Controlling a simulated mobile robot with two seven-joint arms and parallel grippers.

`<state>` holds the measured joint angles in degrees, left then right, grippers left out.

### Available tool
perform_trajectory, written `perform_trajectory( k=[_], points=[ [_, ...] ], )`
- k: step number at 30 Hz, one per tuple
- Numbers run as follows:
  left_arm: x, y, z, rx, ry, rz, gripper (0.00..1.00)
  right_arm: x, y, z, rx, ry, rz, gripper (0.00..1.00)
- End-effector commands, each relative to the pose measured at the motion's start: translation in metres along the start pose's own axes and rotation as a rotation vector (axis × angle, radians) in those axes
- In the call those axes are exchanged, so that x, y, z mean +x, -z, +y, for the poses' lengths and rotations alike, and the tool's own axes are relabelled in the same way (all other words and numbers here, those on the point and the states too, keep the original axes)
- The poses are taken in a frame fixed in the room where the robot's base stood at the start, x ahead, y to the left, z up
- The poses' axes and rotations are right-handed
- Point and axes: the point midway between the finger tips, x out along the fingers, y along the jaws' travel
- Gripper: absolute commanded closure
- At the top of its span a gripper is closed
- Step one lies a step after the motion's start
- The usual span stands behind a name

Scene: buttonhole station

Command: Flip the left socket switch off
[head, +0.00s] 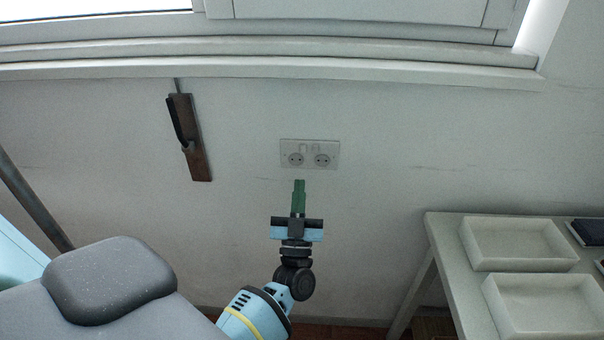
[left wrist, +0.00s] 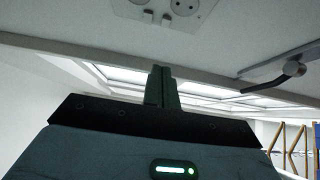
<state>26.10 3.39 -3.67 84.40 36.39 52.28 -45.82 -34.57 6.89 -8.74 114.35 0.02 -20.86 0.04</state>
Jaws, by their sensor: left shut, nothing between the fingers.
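A white double socket plate (head: 332,146) is on the wall below the window sill. It has two round sockets side by side and two small switches above them. The left switch (head: 303,148) is above the left socket (head: 296,159); its position is too small to tell. My left gripper (head: 299,182) has green fingers, shut and empty, pointing up just below the plate, apart from it in the picture. In the left wrist view the shut fingers (left wrist: 162,70) show below the plate (left wrist: 200,14), which is upside down and cut by the top edge. My right gripper is not in view.
A brown board with a black handle (head: 181,125) is on the wall left of the plate. The window sill (head: 290,67) juts out above. A table (head: 445,240) with two white trays (head: 520,262) stands at the right.

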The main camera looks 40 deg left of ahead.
Motion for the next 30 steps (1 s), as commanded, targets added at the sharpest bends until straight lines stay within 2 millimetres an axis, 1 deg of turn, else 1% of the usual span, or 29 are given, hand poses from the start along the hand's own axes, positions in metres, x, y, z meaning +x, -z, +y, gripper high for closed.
perform_trajectory(
  k=[1,3,6,9,30],
  points=[
    [-0.013,-0.002,0.0,0.0,-0.001,-0.005,1.0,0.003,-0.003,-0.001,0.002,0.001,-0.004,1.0],
    [-0.024,-0.001,0.0,0.0,0.0,-0.004,1.0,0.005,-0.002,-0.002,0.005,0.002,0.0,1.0],
    [-0.035,0.0,0.001,0.0,-0.001,-0.003,1.0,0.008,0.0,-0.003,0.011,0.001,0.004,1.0],
    [-0.041,0.002,0.001,-0.001,0.0,-0.002,1.0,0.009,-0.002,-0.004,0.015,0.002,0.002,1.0],
    [-0.045,0.003,0.001,-0.003,-0.009,-0.005,1.0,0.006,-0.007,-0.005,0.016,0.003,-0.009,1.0]
  ],
)
